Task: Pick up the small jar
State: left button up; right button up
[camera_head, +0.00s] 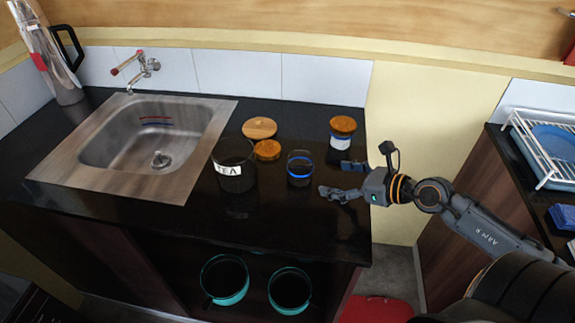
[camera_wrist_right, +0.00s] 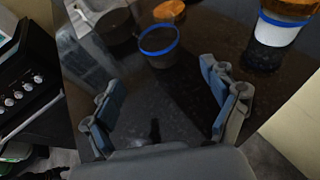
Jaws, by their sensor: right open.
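The small jar (camera_head: 300,174) is dark, clear-walled and open-topped with a blue band at its rim. It stands upright on the black counter, right of the larger TEA jar (camera_head: 234,170). In the right wrist view the small jar (camera_wrist_right: 160,54) is ahead of the fingers, slightly left of the gap's middle. My right gripper (camera_head: 343,180) is open and empty, to the right of the small jar and apart from it. Its two fingers also show in the right wrist view (camera_wrist_right: 166,103). My left gripper is not in view.
Two round wooden lids (camera_head: 259,128) (camera_head: 267,150) lie behind the jars. A lidded jar (camera_head: 342,142) with a white and blue band stands behind my right gripper. A sink (camera_head: 150,140) is at left. Two teal-rimmed pots (camera_head: 224,279) (camera_head: 289,290) sit below the counter.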

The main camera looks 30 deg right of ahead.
aim_at(310, 173)
jog(key=x, duration=0.3)
jog(key=shift+w+p, duration=0.2)
jog(key=shift+p, duration=0.2)
jog(key=x, duration=0.4)
jog(key=shift+s, duration=0.1)
jog(key=shift+a+f, duration=0.1)
jog(key=shift+w+a+p, duration=0.1)
jog(key=shift+w+p, duration=0.2)
jog(key=shift+p, duration=0.05)
jog(key=x, duration=0.2)
jog(key=p+x, duration=0.1)
jog(key=x, duration=0.1)
jog(key=shift+w+r, duration=0.15)
jog(key=shift+r, duration=0.1)
jog(key=shift+w+a+f, duration=0.2)
jog(key=shift+w, duration=0.15)
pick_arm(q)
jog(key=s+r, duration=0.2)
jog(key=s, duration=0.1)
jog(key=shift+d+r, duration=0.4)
pick_arm(e)
jog(key=c, duration=1.4)
